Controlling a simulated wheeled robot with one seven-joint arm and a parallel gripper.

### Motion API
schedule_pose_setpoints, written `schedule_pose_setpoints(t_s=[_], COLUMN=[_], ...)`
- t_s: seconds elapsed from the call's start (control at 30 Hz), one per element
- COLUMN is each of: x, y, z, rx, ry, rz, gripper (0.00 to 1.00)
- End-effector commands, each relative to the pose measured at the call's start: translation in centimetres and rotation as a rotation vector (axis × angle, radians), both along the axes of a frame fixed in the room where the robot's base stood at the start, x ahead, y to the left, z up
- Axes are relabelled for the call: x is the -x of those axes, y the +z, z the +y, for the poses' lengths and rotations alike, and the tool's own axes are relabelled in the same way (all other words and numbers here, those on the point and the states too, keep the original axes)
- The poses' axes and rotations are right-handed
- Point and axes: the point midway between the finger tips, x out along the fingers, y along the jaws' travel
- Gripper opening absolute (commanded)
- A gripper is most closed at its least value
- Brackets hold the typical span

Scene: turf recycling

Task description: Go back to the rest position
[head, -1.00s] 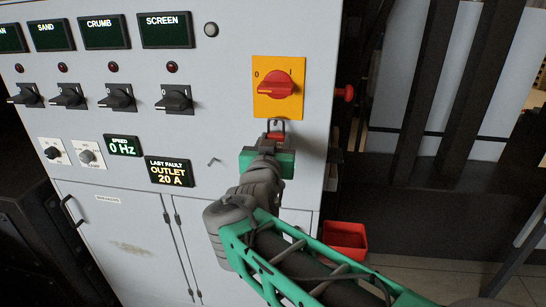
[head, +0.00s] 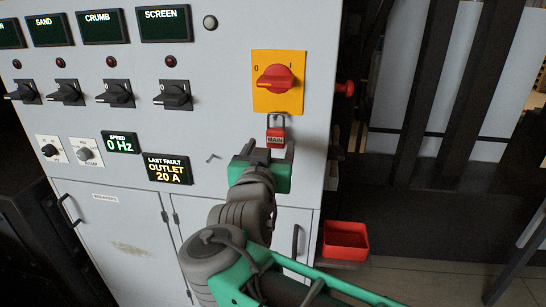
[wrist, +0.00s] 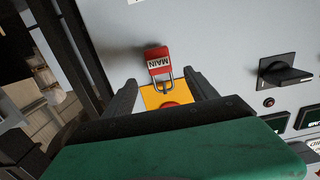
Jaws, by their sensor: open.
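My gripper (head: 262,150) is in front of the grey control cabinet (head: 230,115), just below a red padlock (head: 276,137) labelled MAIN. The padlock hangs by its shackle at the lower edge of the yellow plate (head: 261,103) with the red rotary switch (head: 277,79). In the wrist view the padlock (wrist: 158,62) shows upside down between and beyond the two finger tips (wrist: 161,85). The fingers are apart and empty, and the padlock looks clear of them.
Black knobs (head: 174,95), display screens and a fault display (head: 167,169) reading OUTLET 20 A cover the panel to the left. A red bin (head: 345,240) sits low at the cabinet's right side. A red button (head: 345,88) sticks out from that side. Open floor lies at lower right.

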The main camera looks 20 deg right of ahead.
Motion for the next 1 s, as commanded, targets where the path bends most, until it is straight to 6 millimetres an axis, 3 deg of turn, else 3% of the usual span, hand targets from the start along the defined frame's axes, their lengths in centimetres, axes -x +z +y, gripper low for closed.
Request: schedule_pose_setpoints(t_s=[0.27, 0.37, 0.47, 0.6, 0.7, 0.8, 0.9, 1.0], x=[1.2, 0.9, 1.0, 3.6, 6.8, 10.9, 14.5, 14.4], y=[-0.6, -4.6, -10.8, -17.8, -21.4, -24.3, -26.1, -26.1], z=[0.5, 2.0, 6.1, 12.4, 16.1, 18.1, 18.4, 16.3], rx=[0.012, -0.029, -0.070, -0.097, -0.097, -0.100, -0.132, -0.198], ry=[-0.006, 0.040, 0.176, 0.403, 0.555, 0.692, 0.785, 0.753], rz=[0.043, 0.208, 0.436, 0.733, 0.921, 1.107, 1.248, 1.239], gripper=[0.67, 0.67, 0.67, 0.67, 0.67, 0.67, 0.67, 0.67])
